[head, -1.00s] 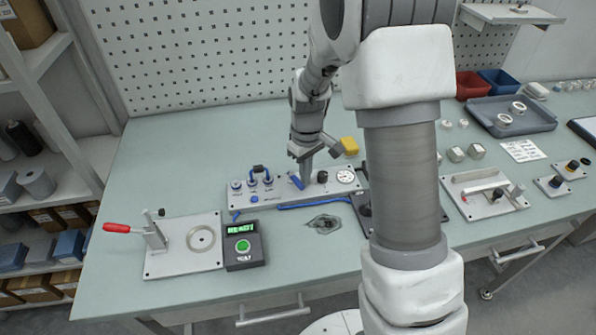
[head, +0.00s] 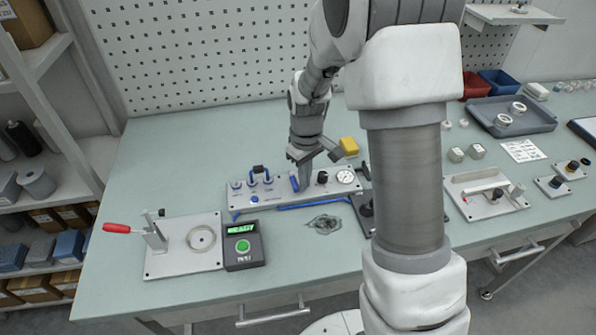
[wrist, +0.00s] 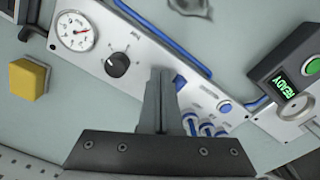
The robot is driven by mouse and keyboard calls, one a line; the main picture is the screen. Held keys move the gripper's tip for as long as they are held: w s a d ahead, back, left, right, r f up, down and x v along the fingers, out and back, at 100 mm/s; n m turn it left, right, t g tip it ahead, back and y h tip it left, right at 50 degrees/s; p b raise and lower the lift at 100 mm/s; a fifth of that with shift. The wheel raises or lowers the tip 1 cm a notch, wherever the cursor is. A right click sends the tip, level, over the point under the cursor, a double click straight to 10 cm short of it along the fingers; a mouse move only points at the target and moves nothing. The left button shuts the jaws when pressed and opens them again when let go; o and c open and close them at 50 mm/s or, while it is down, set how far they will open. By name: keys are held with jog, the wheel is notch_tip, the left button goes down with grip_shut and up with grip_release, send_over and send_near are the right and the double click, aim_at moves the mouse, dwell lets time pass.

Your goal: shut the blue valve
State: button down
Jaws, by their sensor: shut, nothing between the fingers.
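The blue valve handle (head: 294,184) is on the grey panel (head: 240,205) on the bench, left of a black knob (head: 322,177). In the head view it stands close to upright. My gripper (head: 306,186) points down at the panel, just right of the blue handle, with its fingers shut and empty. In the wrist view the shut fingers (wrist: 160,75) cover part of the valve, and only a bit of blue handle (wrist: 179,82) shows beside them. I cannot tell whether they touch it.
A pressure gauge (head: 345,176) sits at the panel's right end. Several blue-ringed fittings are at its left. A blue hose (head: 300,206) runs along its front. A yellow block (head: 349,146) lies behind. A box with a green button (head: 243,246) stands in front left.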

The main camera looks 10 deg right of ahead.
notch_tip(320, 180, up, 7)
jog(key=p, duration=0.4)
jog(key=shift+p, duration=0.35)
jog(key=shift+f, duration=0.1)
jog(key=s+r+m+t, duration=0.1)
jog(key=s+r, duration=0.3)
jog(key=r, duration=0.3)
jog(key=s+r+m+t, duration=0.2)
jog(key=s+r, duration=0.2)
jog(key=r, duration=0.3)
jog(key=s+r+m+t, duration=0.1)
jog(key=s+r, duration=0.2)
jog(key=s, duration=0.3)
jog(key=s+d+r+m+t, duration=0.1)
jog(key=s+r+m, duration=0.1)
jog(key=s, duration=0.5)
jog(key=shift+r+t, duration=0.3)
jog(key=shift+r, duration=0.5)
jog(key=shift+s+a, duration=0.1)
